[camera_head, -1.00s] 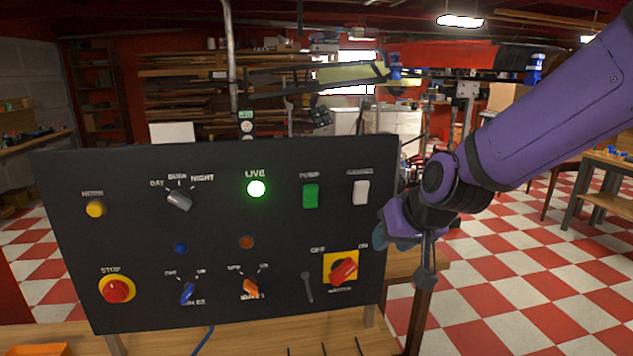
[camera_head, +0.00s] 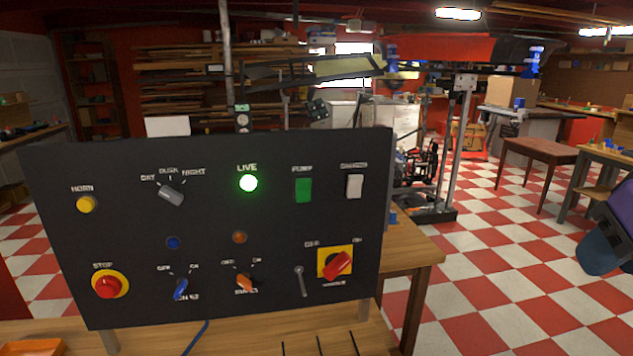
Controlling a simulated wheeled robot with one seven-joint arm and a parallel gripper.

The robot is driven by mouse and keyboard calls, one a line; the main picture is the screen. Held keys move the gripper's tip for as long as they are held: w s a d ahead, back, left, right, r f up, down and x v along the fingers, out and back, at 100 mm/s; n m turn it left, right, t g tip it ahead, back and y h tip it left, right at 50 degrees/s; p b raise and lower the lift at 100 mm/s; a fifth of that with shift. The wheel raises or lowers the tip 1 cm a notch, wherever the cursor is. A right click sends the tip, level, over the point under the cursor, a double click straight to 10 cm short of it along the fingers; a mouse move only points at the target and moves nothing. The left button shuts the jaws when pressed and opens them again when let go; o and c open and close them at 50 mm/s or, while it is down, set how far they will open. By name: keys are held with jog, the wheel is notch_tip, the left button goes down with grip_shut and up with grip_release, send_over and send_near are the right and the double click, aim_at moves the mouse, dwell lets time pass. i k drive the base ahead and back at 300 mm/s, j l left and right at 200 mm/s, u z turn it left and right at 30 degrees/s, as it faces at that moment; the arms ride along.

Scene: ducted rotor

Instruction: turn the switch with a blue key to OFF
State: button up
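The switch with the blue key (camera_head: 181,289) is at the lower left of the black panel (camera_head: 120,240), to the right of the red stop button. Small labels that look like OFF and ON stand above it at left and right. The blue key is tilted, with its upper end leaning right, toward the ON side. Only a purple and blue-grey part of my arm shows at the right edge, far from the panel. My gripper's fingers are not visible, and nothing touches the blue key.
Beside it are the red stop button (camera_head: 108,286), an orange key switch (camera_head: 244,282), a grey lever (camera_head: 299,281) and a red rotary switch (camera_head: 337,264) on yellow. A green LIVE lamp (camera_head: 248,183) is lit. The panel stands on a wooden table (camera_head: 400,262). Room in front looks clear.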

aim_at(182, 282)
jog(key=u, duration=1.35)
jog(key=k+l+u, duration=0.15)
jog(key=l, duration=0.2)
jog(key=l+u, duration=0.15)
jog(key=l, duration=0.2)
